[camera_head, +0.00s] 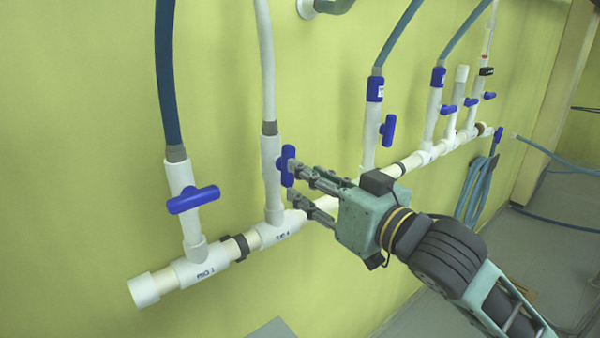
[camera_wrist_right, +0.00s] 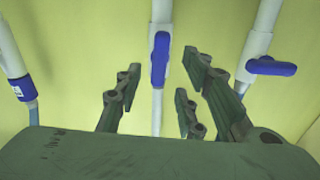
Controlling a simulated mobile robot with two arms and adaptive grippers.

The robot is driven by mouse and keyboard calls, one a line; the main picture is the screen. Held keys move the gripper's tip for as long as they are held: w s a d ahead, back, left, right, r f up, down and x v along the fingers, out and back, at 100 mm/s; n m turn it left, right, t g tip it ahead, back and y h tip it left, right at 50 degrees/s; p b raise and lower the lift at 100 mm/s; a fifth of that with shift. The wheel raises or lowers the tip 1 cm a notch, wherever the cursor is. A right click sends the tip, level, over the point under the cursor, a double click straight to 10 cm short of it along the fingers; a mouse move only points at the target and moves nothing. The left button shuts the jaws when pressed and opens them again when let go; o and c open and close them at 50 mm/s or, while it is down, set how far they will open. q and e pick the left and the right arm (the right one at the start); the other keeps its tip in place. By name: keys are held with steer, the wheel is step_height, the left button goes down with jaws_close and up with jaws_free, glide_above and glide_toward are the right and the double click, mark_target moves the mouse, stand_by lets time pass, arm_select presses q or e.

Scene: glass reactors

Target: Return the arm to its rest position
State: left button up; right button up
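My right gripper (camera_head: 292,182) reaches in from the right in the head view, in front of the white pipe manifold. Its fingers are spread, with nothing between them. The upper finger is close to the blue valve handle (camera_head: 288,165) on the second pipe from the left; I cannot tell whether they touch. In the right wrist view the open fingers (camera_wrist_right: 158,95) show with the same blue handle (camera_wrist_right: 160,60) beyond them, upright along its pipe. My left gripper is not in view.
A white manifold pipe (camera_head: 330,195) runs along the yellow-green wall. Other blue handles sit at the far left (camera_head: 193,200) and to the right (camera_head: 388,131). A coiled blue hose (camera_head: 475,190) hangs at the right. Floor (camera_head: 430,318) shows at the lower right.

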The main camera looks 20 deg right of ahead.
steer(key=shift+s, duration=0.15)
stand_by(0.3)
